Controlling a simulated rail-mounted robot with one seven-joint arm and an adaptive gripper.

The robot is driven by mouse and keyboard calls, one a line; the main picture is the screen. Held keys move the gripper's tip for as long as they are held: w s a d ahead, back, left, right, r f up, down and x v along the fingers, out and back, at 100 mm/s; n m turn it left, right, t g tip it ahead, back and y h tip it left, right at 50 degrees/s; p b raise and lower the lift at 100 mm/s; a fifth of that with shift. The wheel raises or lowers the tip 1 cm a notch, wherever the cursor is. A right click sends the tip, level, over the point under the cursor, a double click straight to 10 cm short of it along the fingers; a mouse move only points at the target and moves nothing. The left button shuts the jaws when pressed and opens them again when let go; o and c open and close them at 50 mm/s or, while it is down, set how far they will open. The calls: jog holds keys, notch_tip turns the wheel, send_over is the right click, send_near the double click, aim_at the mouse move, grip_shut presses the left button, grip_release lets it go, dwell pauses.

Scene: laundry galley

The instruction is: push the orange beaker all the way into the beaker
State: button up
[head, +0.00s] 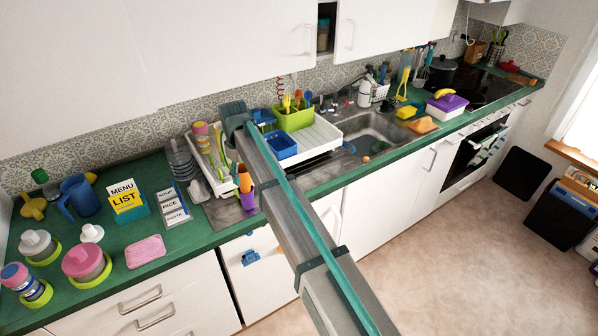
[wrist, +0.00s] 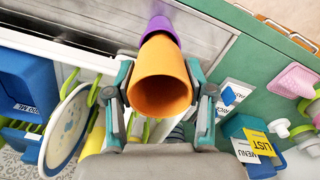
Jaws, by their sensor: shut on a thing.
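The orange beaker (head: 245,179) stands roughly upright directly above the purple beaker (head: 248,201), at the counter's front edge by the sink. In the wrist view, I look into the open mouth of the orange beaker (wrist: 160,97). My gripper (wrist: 160,70) is shut on it, with one finger on each side. The purple beaker (wrist: 160,27) shows beyond its narrow end and lines up with it. The orange lower end seems to meet the purple rim; how deep it sits inside is hidden. In the head view, my arm hides most of my gripper.
A white dish rack (head: 222,187) with plates and utensils stands close behind the beakers. The sink (head: 372,137) is to the right.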

jog(key=shift+f+b, duration=0.3)
jog(key=shift+f, duration=0.55)
jog(key=o, duration=1.5)
jog(key=shift+o, duration=0.2)
jog(key=c, duration=0.3)
jog(key=shift+r, duration=0.2)
notch_tip(320, 180, up, 7)
jog(key=p, duration=0.3)
jog(key=shift+f, duration=0.15)
